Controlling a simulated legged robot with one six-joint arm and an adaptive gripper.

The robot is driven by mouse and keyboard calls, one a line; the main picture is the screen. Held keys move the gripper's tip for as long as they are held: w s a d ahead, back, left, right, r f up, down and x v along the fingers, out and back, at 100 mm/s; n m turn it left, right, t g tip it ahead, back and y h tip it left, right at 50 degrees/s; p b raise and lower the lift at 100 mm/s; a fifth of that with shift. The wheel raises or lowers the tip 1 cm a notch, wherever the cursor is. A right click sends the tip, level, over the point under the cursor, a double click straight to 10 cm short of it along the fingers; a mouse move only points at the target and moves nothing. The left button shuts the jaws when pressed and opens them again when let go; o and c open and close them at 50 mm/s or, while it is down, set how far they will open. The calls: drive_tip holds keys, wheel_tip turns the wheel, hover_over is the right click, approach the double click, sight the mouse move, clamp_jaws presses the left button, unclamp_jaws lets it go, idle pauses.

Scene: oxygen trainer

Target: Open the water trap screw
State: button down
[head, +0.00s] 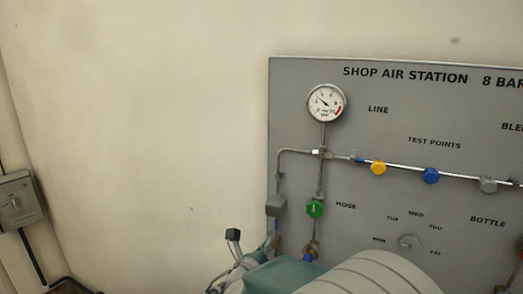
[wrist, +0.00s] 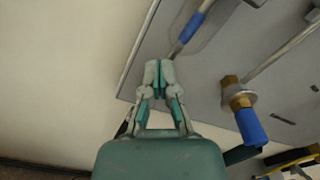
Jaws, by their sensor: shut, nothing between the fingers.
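My gripper (wrist: 159,74) is shut and empty in the wrist view, its fingertips together in front of the grey panel's edge. A thin pipe with a blue section (wrist: 190,27) runs just beyond and right of the fingertips; I cannot tell whether they touch it. In the head view, a grey block (head: 276,207) hangs on the pipe at the panel's left edge and looks like the water trap. My teal gripper body and pale arm cover the area below it. No screw can be made out clearly.
The grey panel (head: 400,95) carries a gauge (head: 326,103), a green knob (head: 315,208), and yellow (head: 378,168) and blue (head: 431,175) knobs. A brass fitting with a blue sleeve (wrist: 250,127) is right of my gripper. Bare wall lies left; a switch box (head: 17,201) is far left.

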drive_tip(key=shift+a+f, duration=0.2)
drive_tip(key=shift+f, duration=0.3)
drive_tip(key=shift+w+a, duration=0.1)
drive_tip(key=shift+a+r, duration=0.25)
drive_tip(key=v, duration=0.5)
drive_tip(key=shift+s+a+r, duration=0.15)
drive_tip(key=shift+s+a, duration=0.05)
drive_tip(key=shift+s, duration=0.1)
drive_tip(key=shift+s, duration=0.1)
idle(0.3)
